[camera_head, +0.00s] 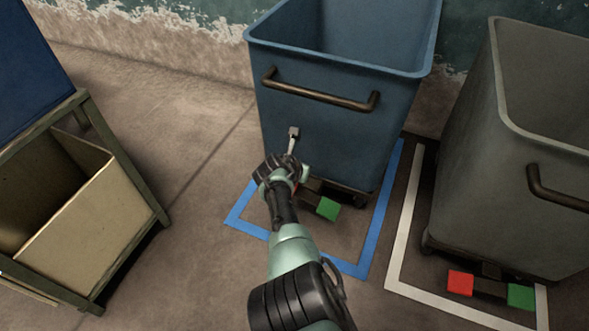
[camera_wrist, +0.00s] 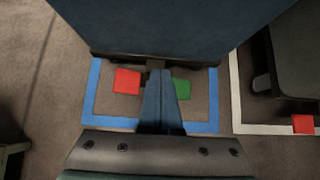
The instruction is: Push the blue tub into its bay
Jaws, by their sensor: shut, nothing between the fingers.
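The blue tub (camera_head: 325,130) stands upright at the back of its bay, a blue outline (camera_head: 379,225) on the floor. A strip of bare floor shows between the tub and the front line; the tub hides the bay's back. A dark bar handle (camera_head: 318,94) crosses its front. A green pedal (camera_head: 328,208) sticks out at its base; the red pedal (camera_wrist: 127,81) shows clearly in the wrist view. My gripper (camera_head: 293,132) is shut and empty at the tub's front face, below the handle. I cannot tell if it touches. Its fingers also show in the wrist view (camera_wrist: 159,78).
A grey tub (camera_head: 510,170) stands to the right in a white outline (camera_head: 404,225), with red (camera_head: 460,283) and green (camera_head: 520,296) pedals. A wooden-framed rack (camera_head: 125,190) with a cream bin stands at the left. A worn wall (camera_head: 160,45) runs behind. Floor between rack and blue bay is clear.

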